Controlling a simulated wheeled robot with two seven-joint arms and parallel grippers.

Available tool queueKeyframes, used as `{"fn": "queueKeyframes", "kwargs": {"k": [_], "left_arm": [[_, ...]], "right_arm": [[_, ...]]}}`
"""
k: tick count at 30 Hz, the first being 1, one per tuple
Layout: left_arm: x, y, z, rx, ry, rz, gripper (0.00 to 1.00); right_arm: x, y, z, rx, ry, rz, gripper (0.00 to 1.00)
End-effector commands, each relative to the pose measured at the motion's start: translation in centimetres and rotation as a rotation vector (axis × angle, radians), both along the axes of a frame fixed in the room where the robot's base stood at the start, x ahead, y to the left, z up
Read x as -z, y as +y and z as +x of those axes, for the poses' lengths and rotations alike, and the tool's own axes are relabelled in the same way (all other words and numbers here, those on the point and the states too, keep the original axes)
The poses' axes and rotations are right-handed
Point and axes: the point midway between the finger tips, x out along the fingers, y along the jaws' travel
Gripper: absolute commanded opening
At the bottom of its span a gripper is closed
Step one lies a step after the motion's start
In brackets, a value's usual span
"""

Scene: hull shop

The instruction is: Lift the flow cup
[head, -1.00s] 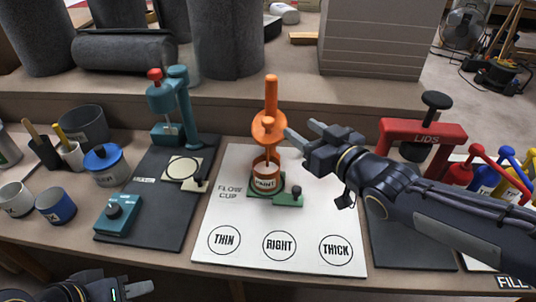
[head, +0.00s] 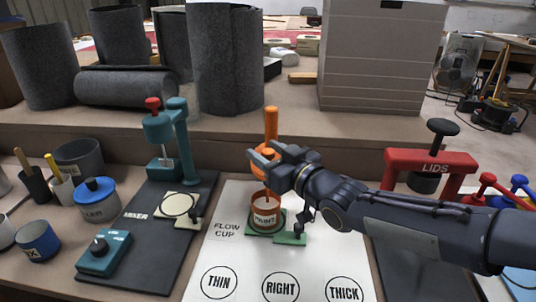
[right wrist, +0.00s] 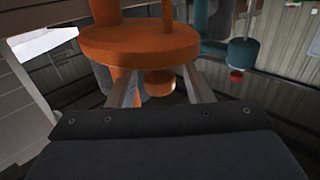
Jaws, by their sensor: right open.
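The orange flow cup (head: 271,122) stands upright over the paint can (head: 265,217), with its tall handle at the top. My right gripper (head: 264,160) is open at the cup's body, coming in from the right and hiding part of it. In the right wrist view the cup's wide orange disc (right wrist: 140,43) is close in front, and the two fingers (right wrist: 160,88) point toward the cup with a smaller orange part between them. I cannot tell whether the fingers touch it. My left gripper is out of view.
The white mat (head: 233,258) has circles marked THIN, RIGHT and THICK in front of the can. A teal mixer (head: 187,145) stands to the left, and a red LIDS press (head: 430,162) to the right. Grey rolls (head: 224,60) stand behind on the raised shelf.

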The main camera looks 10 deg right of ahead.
Motion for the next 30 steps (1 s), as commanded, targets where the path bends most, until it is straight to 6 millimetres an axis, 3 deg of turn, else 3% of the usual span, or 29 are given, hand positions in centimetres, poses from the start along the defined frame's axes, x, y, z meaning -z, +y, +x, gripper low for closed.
{"fn": "queueKeyframes", "kwargs": {"k": [4, 15, 23, 30], "left_arm": [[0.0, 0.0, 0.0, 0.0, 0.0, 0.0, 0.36], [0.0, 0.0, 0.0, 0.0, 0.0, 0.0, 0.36], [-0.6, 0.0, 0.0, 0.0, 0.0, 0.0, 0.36], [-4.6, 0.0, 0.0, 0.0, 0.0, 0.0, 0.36]], "right_arm": [[0.0, 0.0, 0.0, 0.0, 0.0, 0.0, 0.45], [0.0, 0.0, 0.0, 0.001, 0.001, -0.001, 0.0], [-0.8, -0.1, 0.0, 0.001, 0.0, 0.0, 0.0], [-6.0, -0.1, 0.0, 0.002, -0.003, 0.002, 0.0]]}}
